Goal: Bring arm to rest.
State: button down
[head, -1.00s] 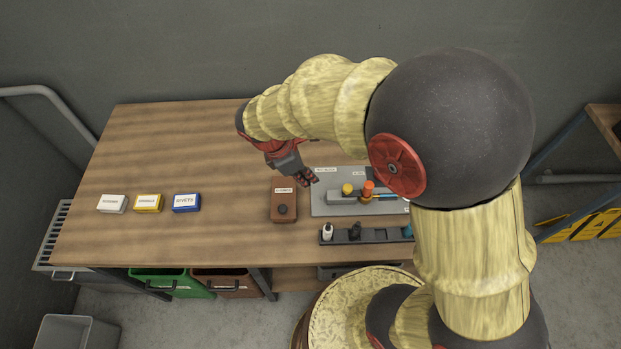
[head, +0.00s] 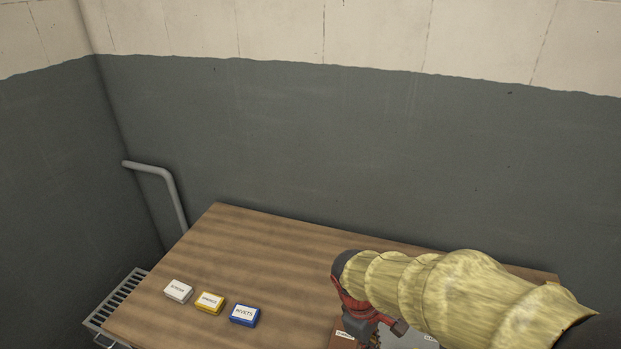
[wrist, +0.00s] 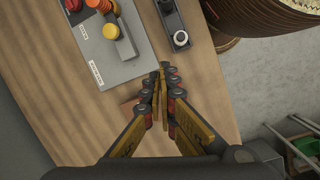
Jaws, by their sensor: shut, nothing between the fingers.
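My gripper (wrist: 163,82) is shut and empty in the wrist view, its fingertips together above the wooden table near its front edge. In the head view my gripper (head: 374,343) shows only in part at the bottom edge, below my yellow arm, which reaches in from the lower right. The wooden table (head: 290,250) lies under the arm. It also shows in the wrist view (wrist: 60,125).
A grey board (wrist: 110,45) with orange and yellow round pieces and a dark holder (wrist: 172,14) with a white-topped item are near the gripper. White (head: 178,291), yellow (head: 209,302) and blue (head: 245,315) boxes sit at the table's left. Its back middle is clear.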

jog(key=s+d+r+m+t+y+b, duration=0.1)
jog(key=s+d+r+m+t+b, duration=0.1)
jog(key=s+r+m+t+b, duration=0.1)
jog(key=s+d+r+m+t+y+b, duration=0.2)
jog(key=s+r+m+t+b, duration=0.1)
jog(key=s+r+m, duration=0.2)
notch_tip(320, 180, up, 5)
jog(key=shift+s+d+f+m, duration=0.15)
jog(key=shift+s+m, duration=0.25)
jog(key=shift+m, duration=0.7)
jog(key=shift+d, duration=0.1)
